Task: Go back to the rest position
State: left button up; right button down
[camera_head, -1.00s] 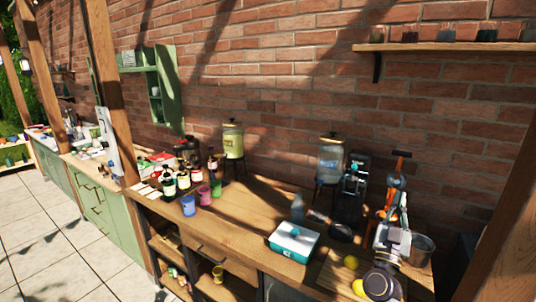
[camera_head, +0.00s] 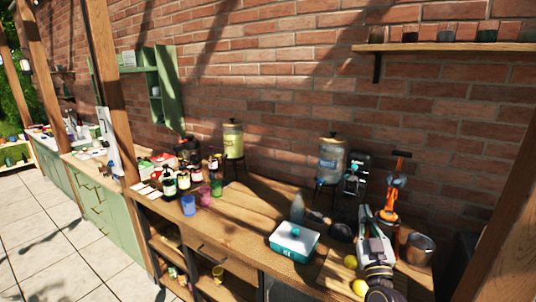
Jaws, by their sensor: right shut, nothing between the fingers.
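My right gripper (camera_head: 366,212) shows at the lower right, at the end of my white and dark arm that comes up from the bottom edge. Its fingers point away towards the wall, over the right part of the wooden table (camera_head: 240,203). The fingers are shut with nothing visible between them. I cannot tell the exact gap. My left gripper is not in view.
A teal and white box (camera_head: 294,242), a dark pan (camera_head: 341,232), a metal pot (camera_head: 419,248) and lemons (camera_head: 351,261) surround the gripper. A glass dispenser (camera_head: 331,160) stands behind. Bottles and cups (camera_head: 189,205) fill the left. Bare tabletop lies between.

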jog(key=s+a+f+n+g+y, duration=0.25)
jog(key=s+a+f+g, duration=0.2)
jog(key=f, duration=0.45)
jog(key=s+a+f+n+g+y, duration=0.1)
jog(key=s+a+f+g+y, duration=0.35)
jog(key=f, duration=0.45)
jog(key=s+d+f+m+g+h, duration=0.1)
jog(key=s+d+f+g+h, duration=0.1)
jog(key=s+f+g, duration=0.6)
jog(key=s+d+f+m+g+h, duration=0.1)
jog(key=s+f+m+g+h, duration=0.2)
jog(key=s, duration=0.9)
notch_tip(320, 180, down, 34)
jog(key=s+n, duration=0.1)
jog(key=s, duration=0.1)
jog(key=s+d+f+g, duration=0.1)
jog(key=s+d+f, duration=0.1)
jog(key=s+f, duration=0.7)
jog(key=s+d+f+g, duration=0.1)
jog(key=s+d+f, duration=0.1)
jog(key=s+f, duration=0.8)
jog(key=s, duration=0.3)
jog(key=shift+s+d+f, duration=0.15)
jog(key=shift+s+f, duration=0.1)
jog(key=shift+s, duration=0.05)
